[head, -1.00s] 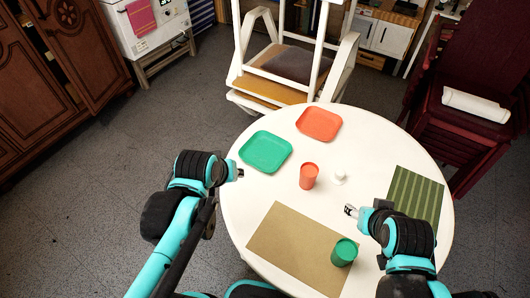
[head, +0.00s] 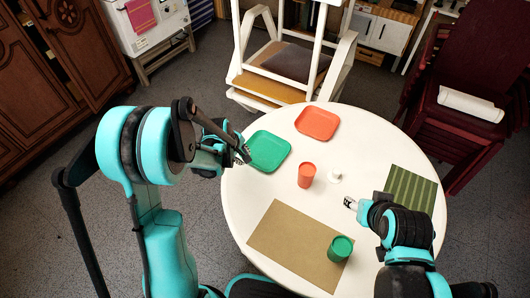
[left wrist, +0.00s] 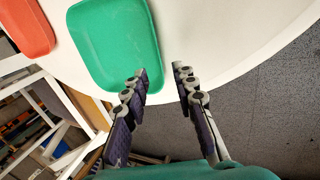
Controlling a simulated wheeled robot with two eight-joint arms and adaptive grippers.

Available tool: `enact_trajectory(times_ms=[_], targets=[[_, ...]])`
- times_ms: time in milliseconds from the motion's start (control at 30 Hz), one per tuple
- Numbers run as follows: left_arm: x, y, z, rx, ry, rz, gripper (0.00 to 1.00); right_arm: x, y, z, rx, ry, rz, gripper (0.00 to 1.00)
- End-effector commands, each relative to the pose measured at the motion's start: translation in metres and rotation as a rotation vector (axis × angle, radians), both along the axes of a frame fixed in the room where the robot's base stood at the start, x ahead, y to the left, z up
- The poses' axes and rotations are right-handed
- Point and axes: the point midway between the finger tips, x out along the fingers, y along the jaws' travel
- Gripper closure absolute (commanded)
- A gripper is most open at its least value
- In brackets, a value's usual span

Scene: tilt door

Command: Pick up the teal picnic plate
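The teal picnic plate (head: 269,152) is a square tray with rounded corners, lying flat at the left side of the round white table. It also shows in the left wrist view (left wrist: 115,42). My left gripper (head: 243,153) is over the table's left edge, at the plate's left edge in the head view. In the left wrist view my left gripper (left wrist: 160,70) is open and empty, its fingers just off the plate's edge; I cannot tell its height above the plate. My right gripper (head: 350,203) is over the table's right part, holding nothing visible; its fingertips are small.
An orange plate (head: 317,123) lies behind the teal one. An orange cup (head: 306,175), a small white object (head: 335,176), a green cup (head: 340,248), a tan mat (head: 290,240) and a green striped mat (head: 410,189) are on the table (head: 236,205).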

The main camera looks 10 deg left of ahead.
Motion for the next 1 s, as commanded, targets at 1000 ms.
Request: enact_trajectory(times_ms=[1000], targets=[[0.022,-0.016,-0.062,0.002,-0.002,-0.003,1.0,0.0,0.0,-0.034,0.0,0.0,0.0,0.48]])
